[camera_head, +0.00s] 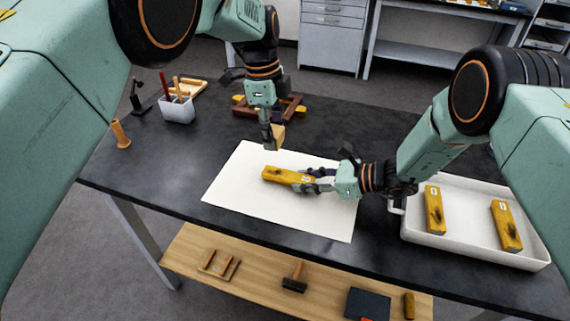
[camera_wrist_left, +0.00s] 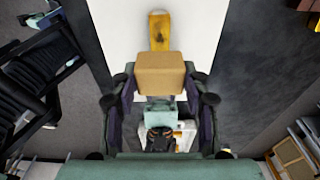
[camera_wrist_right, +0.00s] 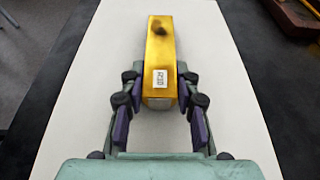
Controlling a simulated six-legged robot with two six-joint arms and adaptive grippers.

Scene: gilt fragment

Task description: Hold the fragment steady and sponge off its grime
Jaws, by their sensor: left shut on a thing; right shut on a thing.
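The gilt fragment (camera_head: 282,175) is a yellow-gold bar lying on a white sheet (camera_head: 240,205) on the dark table. A dark grime patch shows near its far end in the right wrist view (camera_wrist_right: 160,30), and a white label (camera_wrist_right: 160,78) marks its near end. My right gripper (camera_wrist_right: 160,90) is shut on the labelled end. My left gripper (camera_head: 272,140) is shut on a tan sponge (camera_wrist_left: 162,72), held above the sheet just behind the fragment. In the left wrist view the fragment (camera_wrist_left: 159,30) shows beyond the sponge, apart from it as far as I can tell.
A white tray (camera_head: 470,252) at the right holds two more grimy gold bars (camera_head: 434,210). A white holder (camera_head: 178,108) with handled tools, a wooden peg (camera_head: 121,133) and a reddish-brown wooden frame (camera_head: 293,103) stand further back. A lower shelf (camera_head: 200,245) holds tools.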

